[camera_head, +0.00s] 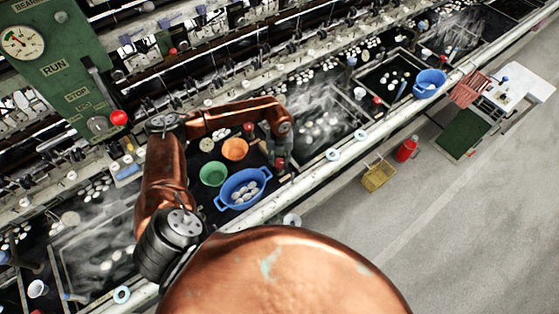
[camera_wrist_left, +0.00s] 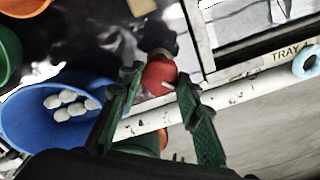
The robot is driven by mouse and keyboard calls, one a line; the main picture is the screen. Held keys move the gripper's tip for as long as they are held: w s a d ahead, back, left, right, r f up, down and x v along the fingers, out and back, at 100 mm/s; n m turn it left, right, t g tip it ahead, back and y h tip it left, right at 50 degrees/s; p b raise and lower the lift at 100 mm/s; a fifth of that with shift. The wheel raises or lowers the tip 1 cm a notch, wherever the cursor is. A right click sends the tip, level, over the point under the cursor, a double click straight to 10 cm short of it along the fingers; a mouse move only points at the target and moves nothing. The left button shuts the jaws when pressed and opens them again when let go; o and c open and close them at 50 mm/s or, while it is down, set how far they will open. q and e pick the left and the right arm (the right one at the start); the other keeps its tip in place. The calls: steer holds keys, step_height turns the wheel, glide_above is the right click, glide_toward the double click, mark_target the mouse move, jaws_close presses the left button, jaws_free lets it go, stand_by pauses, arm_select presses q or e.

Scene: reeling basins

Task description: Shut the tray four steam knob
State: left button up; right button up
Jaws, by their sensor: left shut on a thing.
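A red round knob (camera_wrist_left: 158,75) sits at the front corner of a dark basin, beside a pale rail, in the left wrist view. My left gripper (camera_wrist_left: 158,84) has its green fingers on both sides of this knob and is shut on it. In the head view the gripper (camera_head: 281,152) is at the basin's front edge, with a bit of red knob (camera_head: 280,163) showing below it. A label reading "TRAY" (camera_wrist_left: 288,54) is on the rail's edge to the right; its number cannot be read. My right gripper is not in view.
A blue basin (camera_head: 243,188) with white cocoons, a green bowl (camera_head: 214,173) and an orange bowl (camera_head: 235,149) stand left of my gripper. A steaming basin lies to the right. The white pipe (camera_head: 315,174) runs along the front. A yellow basket (camera_head: 378,174) stands on the floor.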

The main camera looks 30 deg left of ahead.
mark_target(279, 162)
arm_select(q)
steer(key=m+b, duration=0.2)
steer(key=m, duration=0.1)
steer(key=shift+f, duration=0.1)
steer(key=shift+w+m+b, duration=0.1)
steer(key=shift+m+b, duration=1.35)
steer(key=shift+m, duration=0.95)
steer(key=o, duration=1.2)
steer(key=shift+c, duration=0.2)
steer(key=shift+r, duration=0.25)
step_height(279, 162, up, 12)
steer(key=shift+f, duration=0.1)
